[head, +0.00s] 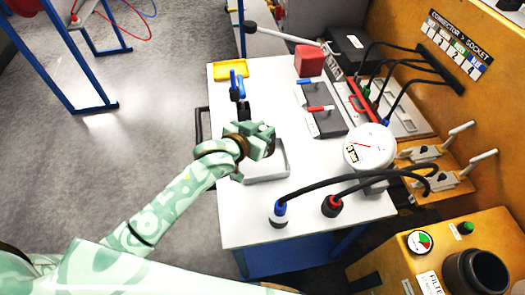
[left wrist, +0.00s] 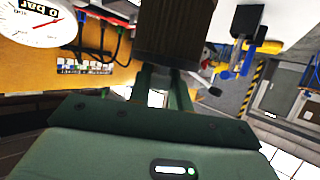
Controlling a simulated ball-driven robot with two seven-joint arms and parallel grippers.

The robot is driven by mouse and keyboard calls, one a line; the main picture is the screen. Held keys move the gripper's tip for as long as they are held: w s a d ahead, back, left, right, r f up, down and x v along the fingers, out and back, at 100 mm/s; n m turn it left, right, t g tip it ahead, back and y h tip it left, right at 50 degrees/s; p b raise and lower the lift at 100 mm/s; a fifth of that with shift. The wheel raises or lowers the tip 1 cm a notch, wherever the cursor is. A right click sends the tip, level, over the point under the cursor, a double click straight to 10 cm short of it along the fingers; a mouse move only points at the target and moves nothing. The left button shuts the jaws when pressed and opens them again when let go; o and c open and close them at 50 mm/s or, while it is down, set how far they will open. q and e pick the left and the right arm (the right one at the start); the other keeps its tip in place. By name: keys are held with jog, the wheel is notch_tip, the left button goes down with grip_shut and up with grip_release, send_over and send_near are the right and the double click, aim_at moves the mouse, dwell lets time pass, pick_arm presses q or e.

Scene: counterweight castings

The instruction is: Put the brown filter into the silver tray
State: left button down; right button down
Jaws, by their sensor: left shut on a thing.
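The brown filter (left wrist: 178,32) is a dark brown, ribbed block, seen large at the top of the left wrist view. My left gripper (left wrist: 165,82) is shut on it; in the head view the gripper (head: 262,138) hangs over the table and mostly hides the filter. The silver tray (head: 288,161) is a shallow, grey-rimmed rectangle on the white table, just below and right of the gripper in the head view. The gripper covers the tray's upper left part. The visible part of the tray looks empty. My right gripper is not in view.
Blue and black clamp handles (head: 238,88) stand behind the gripper, near a yellow tray (head: 231,69). A round gauge (head: 370,147) stands right of the silver tray. Blue-banded (head: 279,213) and red-banded (head: 332,205) connectors with black cables stand in front. A red block (head: 309,60) is farther back.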

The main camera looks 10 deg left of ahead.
pick_arm(q)
notch_tip(320, 180, down, 7)
jog(key=shift+f+b, duration=0.1)
jog(key=shift+b, duration=1)
jog(key=c, duration=1.3)
grip_release()
jog(key=shift+p+v, duration=1.55)
jog(key=shift+v, duration=4.55)
